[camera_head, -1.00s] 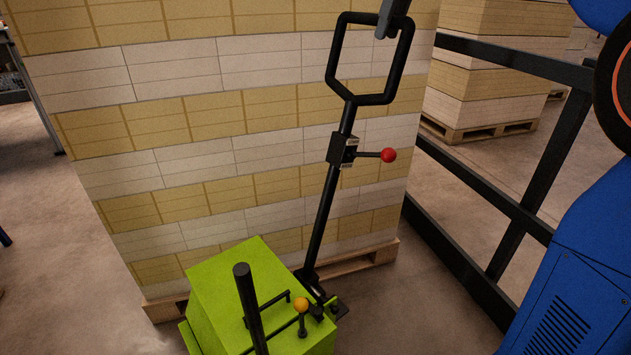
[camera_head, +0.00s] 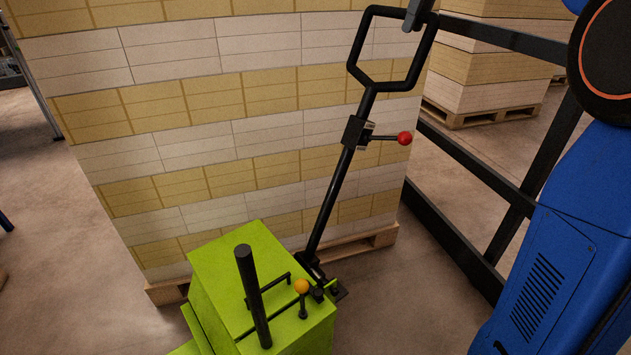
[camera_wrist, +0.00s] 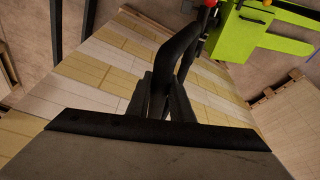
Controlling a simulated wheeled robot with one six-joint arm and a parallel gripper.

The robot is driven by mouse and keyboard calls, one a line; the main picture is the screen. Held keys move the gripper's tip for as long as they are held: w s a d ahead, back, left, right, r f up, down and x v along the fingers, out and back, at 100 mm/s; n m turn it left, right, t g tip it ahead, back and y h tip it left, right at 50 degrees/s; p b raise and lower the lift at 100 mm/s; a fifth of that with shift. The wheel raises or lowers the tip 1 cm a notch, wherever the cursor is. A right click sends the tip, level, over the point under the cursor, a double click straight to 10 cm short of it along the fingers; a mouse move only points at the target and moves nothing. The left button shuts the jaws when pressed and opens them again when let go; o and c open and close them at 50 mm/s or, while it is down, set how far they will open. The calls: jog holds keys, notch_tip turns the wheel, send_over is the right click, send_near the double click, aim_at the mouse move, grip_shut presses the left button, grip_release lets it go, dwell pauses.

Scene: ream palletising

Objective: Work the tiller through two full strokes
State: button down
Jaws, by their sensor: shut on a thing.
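The black tiller (camera_head: 333,197) rises from the green pallet-truck body (camera_head: 240,262) and leans to the right, its loop handle at the top. A red-knobbed lever (camera_head: 403,138) sticks out to the right of its shaft. My gripper (camera_head: 418,14) is at the top right corner of the loop, shut on the handle bar. In the wrist view my gripper (camera_wrist: 168,108) closes around a black bar of the handle (camera_wrist: 180,52), with the green body beyond. The fingertips are partly hidden against the dark bar.
A tall stack of cream and white reams (camera_head: 190,130) on a wooden pallet (camera_head: 360,246) stands right behind the tiller. A dark rail fence (camera_head: 470,160) runs along the right. A yellow-knobbed lever (camera_head: 301,287) and a black post (camera_head: 253,297) stand on the green body.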

jog(key=w+d, duration=0.1)
jog(key=w+d+f, duration=0.1)
jog(key=d, duration=0.1)
jog(key=shift+w+f, duration=0.15)
jog(key=shift+f, duration=0.05)
jog(key=s+a+r, duration=0.4)
jog(key=s+a, duration=0.3)
jog(key=a, duration=0.3)
jog(key=shift+s+a+r, duration=0.15)
jog(key=shift+s+r, duration=0.15)
jog(key=shift+r, duration=0.1)
jog(key=s+a+r, duration=0.2)
jog(key=s+a, duration=0.6)
jog(key=a, duration=0.2)
jog(key=shift+a+r, duration=0.3)
jog(key=shift+a, duration=0.1)
jog(key=shift+s+a+r, duration=0.1)
jog(key=shift+s+a, duration=0.55)
jog(key=shift+a, duration=0.3)
jog(key=shift+s+a+r, duration=0.1)
jog(key=shift+s+a, duration=0.5)
jog(key=shift+a, duration=0.3)
jog(key=c, duration=1.4)
grip_release()
jog(key=shift+f, duration=0.1)
